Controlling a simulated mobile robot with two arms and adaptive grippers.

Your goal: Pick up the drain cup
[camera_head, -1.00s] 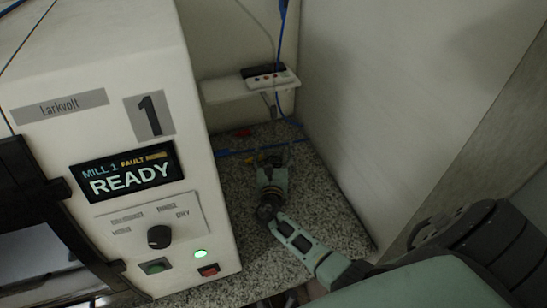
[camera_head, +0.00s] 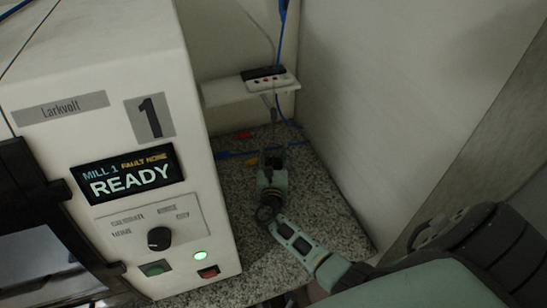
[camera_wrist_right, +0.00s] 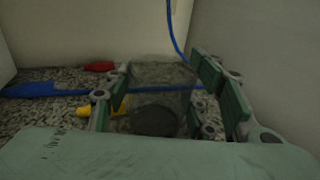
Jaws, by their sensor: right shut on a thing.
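The drain cup (camera_wrist_right: 160,92) is a clear, see-through cup with a dark round bottom, standing between the fingers in the right wrist view. My right gripper (camera_wrist_right: 172,97) is shut on it, with green finger pads on both sides. In the head view my right gripper (camera_head: 272,160) is over the granite counter in the back corner, to the right of the mill; the cup is only faint there. I cannot tell whether the cup's bottom is clear of the counter. My left gripper is out of view.
The white mill (camera_head: 215,225) with its READY display is close on the left. A white wall panel (camera_head: 370,120) bounds the right. Blue cable (camera_wrist_right: 45,91), a red piece (camera_wrist_right: 99,66) and a yellow piece (camera_wrist_right: 84,111) lie on the counter. A small shelf (camera_head: 222,91) holds a power strip.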

